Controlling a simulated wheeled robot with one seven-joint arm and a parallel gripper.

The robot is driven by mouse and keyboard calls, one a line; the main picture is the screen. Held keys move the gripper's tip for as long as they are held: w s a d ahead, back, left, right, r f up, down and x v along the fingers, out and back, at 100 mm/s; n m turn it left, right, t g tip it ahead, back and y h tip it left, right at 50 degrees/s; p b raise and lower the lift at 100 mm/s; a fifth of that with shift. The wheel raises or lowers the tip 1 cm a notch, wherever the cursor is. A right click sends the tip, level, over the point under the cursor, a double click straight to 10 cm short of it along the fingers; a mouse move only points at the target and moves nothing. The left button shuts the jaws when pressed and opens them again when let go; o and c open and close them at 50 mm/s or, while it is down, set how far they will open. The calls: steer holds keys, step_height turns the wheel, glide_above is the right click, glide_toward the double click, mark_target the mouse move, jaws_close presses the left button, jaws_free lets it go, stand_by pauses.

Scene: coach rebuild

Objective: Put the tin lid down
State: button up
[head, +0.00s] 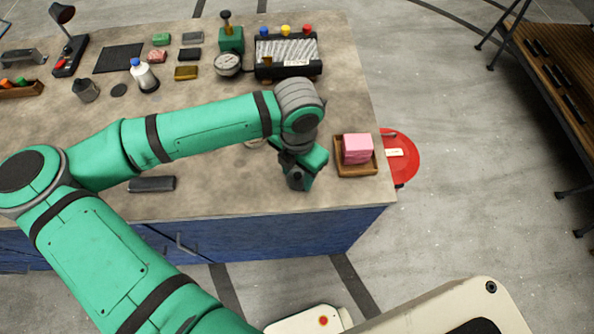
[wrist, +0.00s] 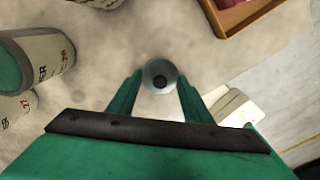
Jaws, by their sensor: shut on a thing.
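The tin lid (wrist: 160,77) is a small round grey disc with a dark knob, seen in the wrist view between the fingertips of my gripper (wrist: 158,88). The gripper is shut on it, and the worktop shows behind it. In the head view my gripper (head: 298,182) is over the front right of the workbench (head: 225,195), left of a small wooden tray. The lid is not clear there. Pale printed cylinders, perhaps tins (wrist: 48,50), stand at the left of the wrist view, one with a green face. My arm mostly hides that area in the head view.
The wooden tray (head: 355,170) holds a pink block (head: 357,148). A red round thing (head: 405,157) is beyond the bench's right edge. A dark flat box (head: 152,184) lies near the front edge. Bench around my gripper is mostly bare.

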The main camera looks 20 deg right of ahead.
steer(key=o, duration=0.7)
steer(key=shift+f, duration=0.1)
steer(key=o, duration=0.3)
